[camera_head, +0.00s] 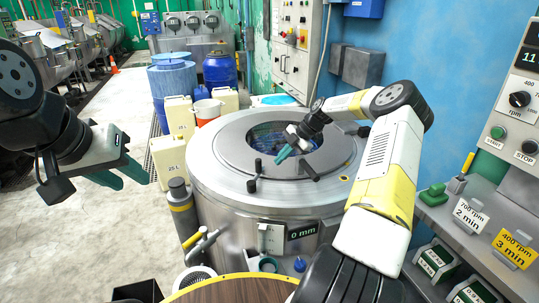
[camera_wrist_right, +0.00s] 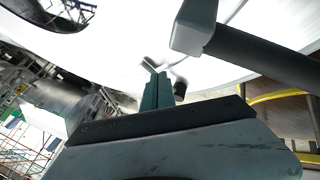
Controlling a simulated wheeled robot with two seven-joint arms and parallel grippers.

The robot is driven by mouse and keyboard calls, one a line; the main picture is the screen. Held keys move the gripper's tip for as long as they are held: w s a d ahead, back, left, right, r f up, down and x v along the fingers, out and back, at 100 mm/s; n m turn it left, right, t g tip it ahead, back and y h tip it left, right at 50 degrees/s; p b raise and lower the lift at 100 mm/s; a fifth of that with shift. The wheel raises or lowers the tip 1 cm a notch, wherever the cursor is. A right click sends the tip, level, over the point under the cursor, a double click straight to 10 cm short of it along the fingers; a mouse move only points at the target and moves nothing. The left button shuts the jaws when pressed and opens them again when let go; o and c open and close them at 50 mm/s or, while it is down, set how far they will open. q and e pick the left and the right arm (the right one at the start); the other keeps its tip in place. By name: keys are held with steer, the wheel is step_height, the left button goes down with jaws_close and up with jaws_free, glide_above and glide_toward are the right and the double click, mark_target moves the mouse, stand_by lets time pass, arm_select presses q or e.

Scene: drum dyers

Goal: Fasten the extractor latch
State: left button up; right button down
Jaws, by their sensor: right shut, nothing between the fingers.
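The extractor (camera_head: 225,180) is a large round steel drum machine with an open hole in its top, right of centre in the head view. A short dark upright post (camera_head: 254,172) stands on its front rim, and a dark bar (camera_head: 309,170) lies right of it. I cannot tell which part is the latch. My right gripper (camera_head: 281,156) is over the near edge of the opening, shut and empty. In the right wrist view its teal fingers (camera_wrist_right: 155,92) are together, with a small blurred metal fitting (camera_wrist_right: 151,65) beyond them. My left gripper (camera_head: 122,180) is open and empty, left of the extractor.
Pale jerrycans (camera_head: 168,160) and blue drums (camera_head: 220,71) stand behind. A control panel (camera_head: 520,110) is at right. The floor at left is clear.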

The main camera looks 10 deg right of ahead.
steer(key=w+d+r, duration=0.2)
steer(key=d+r, duration=0.3)
steer(key=r, duration=0.2)
steer(key=shift+r, duration=0.2)
steer(key=shift+a, duration=0.1)
steer(key=s+a+r+m+h, duration=0.5)
steer(key=s+a+r+m, duration=0.3)
steer(key=s+a+r, duration=0.7)
steer(key=s+r+m+t, duration=0.1)
steer(key=s+m+t, duration=0.1)
steer(key=s+m, duration=0.5)
steer(key=s+a+r+m+t, duration=0.1)
steer(key=s+m, duration=0.7)
steer(key=s, duration=1)
steer(key=shift+a+r+t, duration=0.2)
steer(key=shift+r+t, duration=0.4)
steer(key=shift+r, duration=0.15)
